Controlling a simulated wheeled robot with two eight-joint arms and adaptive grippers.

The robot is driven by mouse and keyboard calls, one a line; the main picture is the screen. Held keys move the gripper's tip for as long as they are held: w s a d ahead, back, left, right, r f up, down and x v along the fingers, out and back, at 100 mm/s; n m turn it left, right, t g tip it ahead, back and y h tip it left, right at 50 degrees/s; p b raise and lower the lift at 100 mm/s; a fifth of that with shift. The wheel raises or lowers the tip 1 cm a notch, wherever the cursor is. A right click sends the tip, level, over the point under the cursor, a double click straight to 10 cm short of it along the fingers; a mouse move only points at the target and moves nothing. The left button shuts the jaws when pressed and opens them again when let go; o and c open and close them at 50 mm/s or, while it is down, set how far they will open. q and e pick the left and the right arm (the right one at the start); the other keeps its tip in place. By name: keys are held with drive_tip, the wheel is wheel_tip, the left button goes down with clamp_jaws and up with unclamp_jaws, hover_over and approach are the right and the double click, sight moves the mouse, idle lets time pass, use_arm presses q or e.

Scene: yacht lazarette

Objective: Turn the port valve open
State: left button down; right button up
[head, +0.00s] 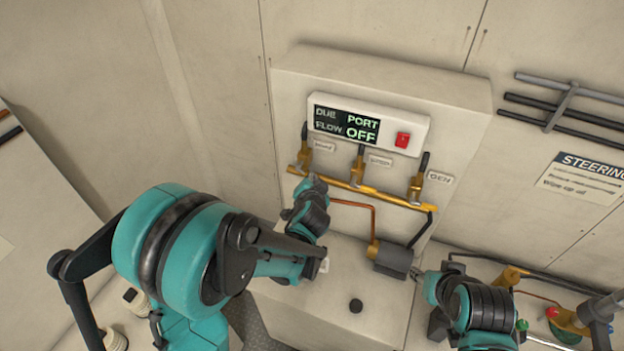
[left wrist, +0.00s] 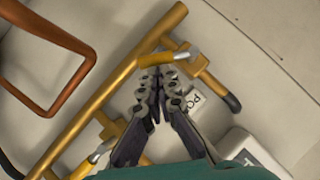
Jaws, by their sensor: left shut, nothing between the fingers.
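The port valve (head: 304,157) is the leftmost of three yellow valves on the wall panel. In the left wrist view the valve (left wrist: 207,76) sits just right of the fingertips, beside a partly hidden label (left wrist: 194,101) reading "PO". My left gripper (head: 310,186) is shut and empty, just below the valve in the head view. In the left wrist view its fingertips (left wrist: 160,82) overlap the valve's yellow part; contact is unclear. The display (head: 347,124) reads "DUE PORT, FLOW OFF". My right gripper (head: 418,274) is low at right, its jaws unclear.
The middle valve (head: 358,168) and the "GEN" valve (head: 417,186) share the yellow manifold pipe (head: 375,190). A red switch (head: 402,140) is beside the display.

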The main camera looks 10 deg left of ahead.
idle(0.3)
use_arm(q)
drive_tip(key=shift+d+f+y+b, duration=0.1)
drive_tip(key=shift+f+y+b, duration=0.2)
drive_tip(key=shift+b, duration=0.35)
drive_tip(key=shift+m, duration=0.3)
drive_tip(key=f+m+t+y+b, duration=0.1)
drive_tip(key=m+b, duration=0.1)
drive_tip(key=b, duration=0.2)
drive_tip(key=a+f+m+t+y+b, duration=0.1)
drive_tip(key=b, duration=0.4)
drive_tip(key=a+f+m+t+y+b, duration=0.1)
drive_tip(key=f+m+y+b, duration=0.1)
drive_tip(key=b, duration=0.3)
drive_tip(key=shift+w+a+m+t, duration=0.1)
drive_tip(key=shift+w+m+t, duration=0.05)
drive_tip(key=shift+m+t, duration=0.15)
drive_tip(key=shift+a+b, duration=0.1)
drive_tip(key=shift+b, duration=0.25)
idle(0.4)
